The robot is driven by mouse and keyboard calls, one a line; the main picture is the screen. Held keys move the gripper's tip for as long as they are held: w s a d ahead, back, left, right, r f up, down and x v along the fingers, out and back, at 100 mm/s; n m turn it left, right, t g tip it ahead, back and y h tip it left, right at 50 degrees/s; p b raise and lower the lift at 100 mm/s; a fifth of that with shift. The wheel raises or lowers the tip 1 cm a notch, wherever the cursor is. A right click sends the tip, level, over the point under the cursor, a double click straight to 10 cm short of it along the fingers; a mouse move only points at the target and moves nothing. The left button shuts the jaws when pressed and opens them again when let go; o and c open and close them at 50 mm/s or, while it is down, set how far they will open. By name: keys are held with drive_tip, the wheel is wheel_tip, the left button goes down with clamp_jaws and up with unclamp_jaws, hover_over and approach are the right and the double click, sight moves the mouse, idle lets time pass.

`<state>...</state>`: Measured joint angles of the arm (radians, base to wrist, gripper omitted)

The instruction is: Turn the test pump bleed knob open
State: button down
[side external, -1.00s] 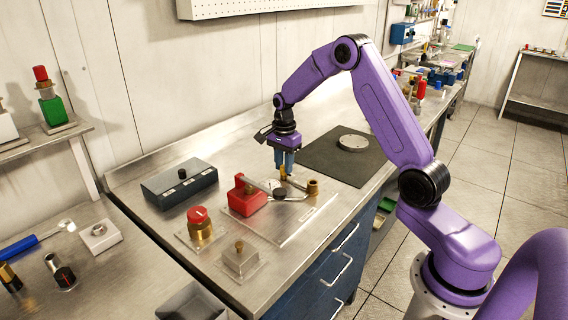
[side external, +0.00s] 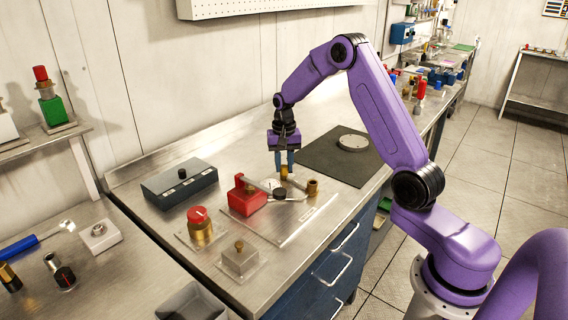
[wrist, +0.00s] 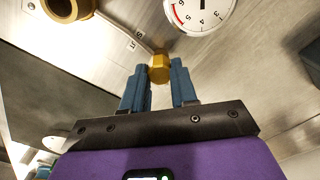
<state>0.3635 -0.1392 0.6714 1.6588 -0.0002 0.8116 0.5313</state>
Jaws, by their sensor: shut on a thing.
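The test pump has a red body (side external: 247,196), a round white gauge (wrist: 200,14) and a brass fitting (side external: 313,187), on a clear plate (side external: 290,228) on the steel bench. The bleed knob (wrist: 159,68) is a small brass hexagonal piece near the gauge; it also shows in the side view (side external: 284,173). My gripper (wrist: 160,76) points down over it, with its blue fingers on either side of the knob. It is shut on the knob. The fingers hide part of the knob's sides.
A black lever with a round end (side external: 279,194) lies close to the knob. A red-capped brass valve (side external: 199,226) and a small block with a brass knob (side external: 239,258) stand in front. A grey box (side external: 179,183) is at left; a dark mat (side external: 342,158) lies behind.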

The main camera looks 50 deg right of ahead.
sight(284, 166)
drive_tip(key=n, duration=0.4)
drive_tip(key=shift+n, duration=2.2)
drive_tip(key=c, duration=0.9)
unclamp_jaws()
drive_tip(key=shift+r, duration=0.1)
wheel_tip(284, 166, up, 17)
drive_tip(key=shift+r, duration=0.15)
